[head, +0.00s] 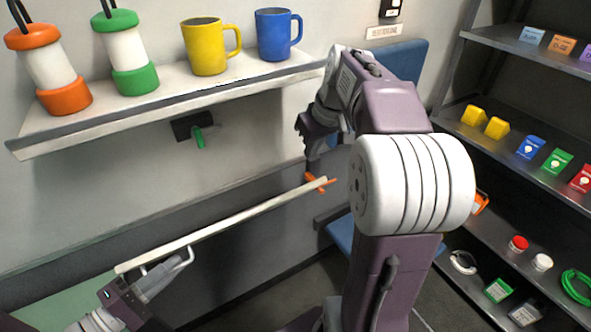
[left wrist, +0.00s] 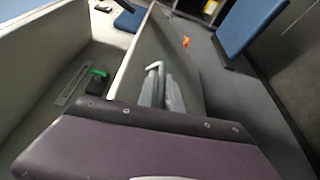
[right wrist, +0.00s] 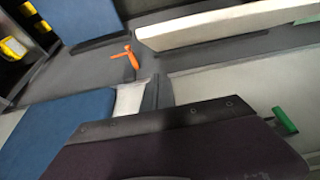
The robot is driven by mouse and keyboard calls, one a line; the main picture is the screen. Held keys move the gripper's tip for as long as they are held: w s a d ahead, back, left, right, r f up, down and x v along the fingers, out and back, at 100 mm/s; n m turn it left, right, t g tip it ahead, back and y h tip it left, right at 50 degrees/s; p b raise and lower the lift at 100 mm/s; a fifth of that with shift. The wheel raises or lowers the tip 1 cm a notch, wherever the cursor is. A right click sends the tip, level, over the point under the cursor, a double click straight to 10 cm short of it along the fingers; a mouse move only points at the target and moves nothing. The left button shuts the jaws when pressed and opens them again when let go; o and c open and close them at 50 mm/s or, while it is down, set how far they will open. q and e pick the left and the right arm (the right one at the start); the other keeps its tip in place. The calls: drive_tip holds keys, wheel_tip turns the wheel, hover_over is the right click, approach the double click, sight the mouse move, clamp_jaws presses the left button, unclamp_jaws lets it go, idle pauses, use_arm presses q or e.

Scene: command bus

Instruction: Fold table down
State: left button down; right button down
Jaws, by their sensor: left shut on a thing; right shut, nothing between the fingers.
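The table (head: 230,223) shows in the head view as a long panel with a pale edge, running from lower left to the centre. Its pale edge also shows in the left wrist view (left wrist: 136,48) and right wrist view (right wrist: 215,27). I cannot tell its exact tilt. My left gripper (head: 168,272) is shut on the table near the edge's left end; its fingers also show in the left wrist view (left wrist: 157,85). An orange latch (head: 317,183) sits by the edge's far end. My right gripper (head: 322,147) is shut and empty above that latch, apart from it, partly hidden by my arm.
A wall shelf (head: 160,103) above holds two lanterns, a yellow mug (head: 205,47) and a blue mug (head: 273,34). A green latch (head: 199,137) is on the wall below it. A blue seat (head: 400,58) stands behind my right arm. Stocked shelves (head: 480,128) line the right.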

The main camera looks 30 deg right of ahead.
drive_tip(key=f, duration=0.5)
drive_tip(key=shift+s, duration=0.35)
drive_tip(key=shift+s+f, duration=0.45)
drive_tip(key=shift+s, duration=0.15)
